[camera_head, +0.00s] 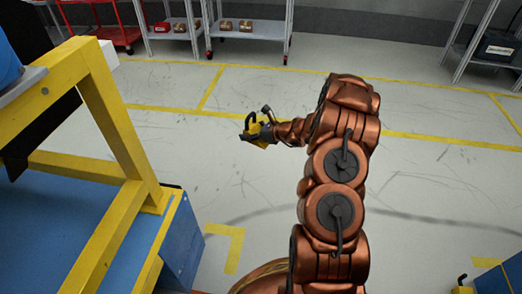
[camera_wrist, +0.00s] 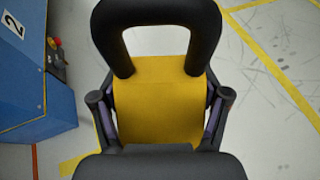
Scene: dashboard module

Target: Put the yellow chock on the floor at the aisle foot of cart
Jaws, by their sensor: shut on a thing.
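The yellow chock (camera_wrist: 158,108) with a black loop handle (camera_wrist: 157,22) fills the middle of the wrist view. My gripper (camera_wrist: 160,105) is shut on it, one finger on each side. In the head view the chock (camera_head: 266,134) is small and held in the air at the end of my outstretched arm, with my gripper (camera_head: 262,128) around it. The blue cart (camera_head: 178,240) with a yellow frame (camera_head: 115,110) stands at the left, apart from the chock. A yellow L-shaped floor mark (camera_head: 235,245) lies beside the cart's near corner; no chock sits there.
Grey floor with yellow lines (camera_head: 400,136) is open around the arm. Shelf racks (camera_head: 248,30) holding small boxes and a red cart (camera_head: 118,35) stand at the back. Another rack (camera_head: 485,45) is at the right. A blue and yellow object (camera_head: 505,275) is at the lower right.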

